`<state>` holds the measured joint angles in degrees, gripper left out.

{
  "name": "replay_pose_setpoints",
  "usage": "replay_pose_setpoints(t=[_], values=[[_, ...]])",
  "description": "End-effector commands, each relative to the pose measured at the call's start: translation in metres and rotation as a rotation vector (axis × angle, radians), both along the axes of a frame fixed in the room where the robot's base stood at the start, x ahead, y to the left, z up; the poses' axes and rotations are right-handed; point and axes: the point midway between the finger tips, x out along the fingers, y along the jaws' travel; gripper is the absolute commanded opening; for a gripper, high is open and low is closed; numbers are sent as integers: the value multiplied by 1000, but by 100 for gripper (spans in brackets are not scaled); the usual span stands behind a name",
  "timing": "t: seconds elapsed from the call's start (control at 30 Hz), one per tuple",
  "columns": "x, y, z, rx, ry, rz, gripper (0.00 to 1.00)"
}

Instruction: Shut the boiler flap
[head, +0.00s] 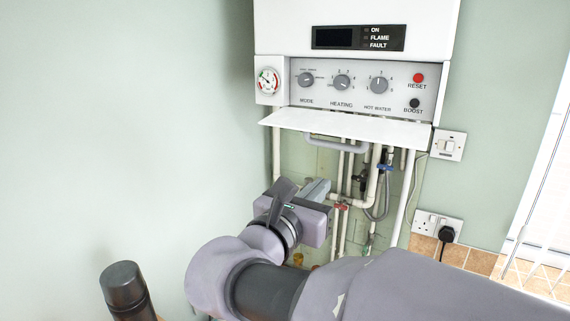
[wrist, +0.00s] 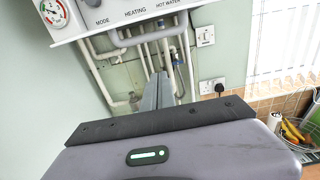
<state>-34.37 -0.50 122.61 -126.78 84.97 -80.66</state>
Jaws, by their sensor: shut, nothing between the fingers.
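The boiler flap (head: 350,124) is a white panel hinged below the boiler's control panel. It stands open, sticking out roughly level, with a grey bar handle (head: 336,146) on its underside. The flap's white edge and the handle (wrist: 150,36) also show at the top of the wrist view. My gripper (head: 320,188) is below the flap and handle, apart from them, in front of the pipes. In the wrist view its fingers (wrist: 157,90) are together and empty, pointing toward the pipes.
The control panel (head: 360,85) with knobs and buttons is exposed above the flap. Pipes with red and blue valves (head: 385,167) run down the wall behind my gripper. A switch (head: 448,145) and a socket with a black plug (head: 438,228) are at the right. The left wall is clear.

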Motion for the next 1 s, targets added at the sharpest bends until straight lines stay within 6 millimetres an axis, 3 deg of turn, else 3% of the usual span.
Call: replay_pose_setpoints(t=[0.33,0.4,0.6,1.0], values=[[63,-45,1,2,2,-5,0],[57,-38,19,3,-2,1,0],[50,-35,36,3,-1,-1,0],[49,-34,38,4,1,-1,0]])
